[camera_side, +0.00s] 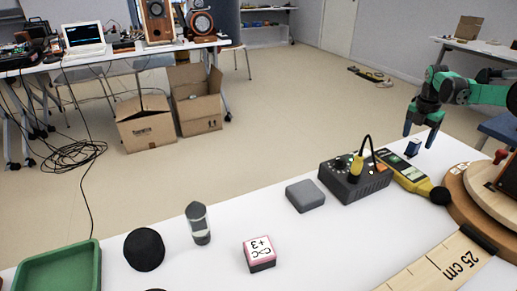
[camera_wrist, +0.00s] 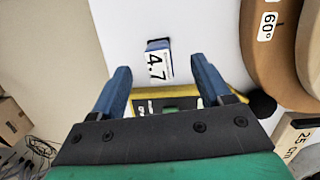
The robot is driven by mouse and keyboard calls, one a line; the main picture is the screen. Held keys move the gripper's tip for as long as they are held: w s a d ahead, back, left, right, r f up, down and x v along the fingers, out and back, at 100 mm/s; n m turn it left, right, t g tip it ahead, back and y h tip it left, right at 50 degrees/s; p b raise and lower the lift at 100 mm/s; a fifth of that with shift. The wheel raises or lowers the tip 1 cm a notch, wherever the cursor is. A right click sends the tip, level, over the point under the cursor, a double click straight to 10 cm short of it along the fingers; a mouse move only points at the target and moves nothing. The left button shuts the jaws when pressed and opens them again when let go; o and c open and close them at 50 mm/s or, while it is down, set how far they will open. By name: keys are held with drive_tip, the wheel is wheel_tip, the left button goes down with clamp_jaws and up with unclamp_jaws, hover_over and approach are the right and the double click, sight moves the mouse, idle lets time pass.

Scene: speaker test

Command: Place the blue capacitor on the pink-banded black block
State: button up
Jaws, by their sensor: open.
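The blue capacitor (camera_side: 412,148) stands on the white table near its far edge, at the right of the side view. In the wrist view the capacitor (camera_wrist: 158,64) shows a white label reading 4.7. My gripper (camera_side: 419,140) is open and empty, close above the capacitor. In the wrist view its blue fingers (camera_wrist: 160,66) lie to either side of the capacitor, apart from it. The pink-banded black block (camera_side: 260,262) sits at the front middle of the table, with a white marked top and nothing on it.
A yellow meter (camera_side: 404,174) lies beside the capacitor, next to a dark box with knobs (camera_side: 352,184). A wooden turntable (camera_side: 470,206) is at right.

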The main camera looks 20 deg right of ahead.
sight(416, 141)
drive_tip(key=shift+d+f, duration=0.15)
drive_tip(key=shift+f, duration=1)
drive_tip(key=shift+d+f, duration=0.15)
drive_tip(key=shift+f, duration=1)
clamp_jaws()
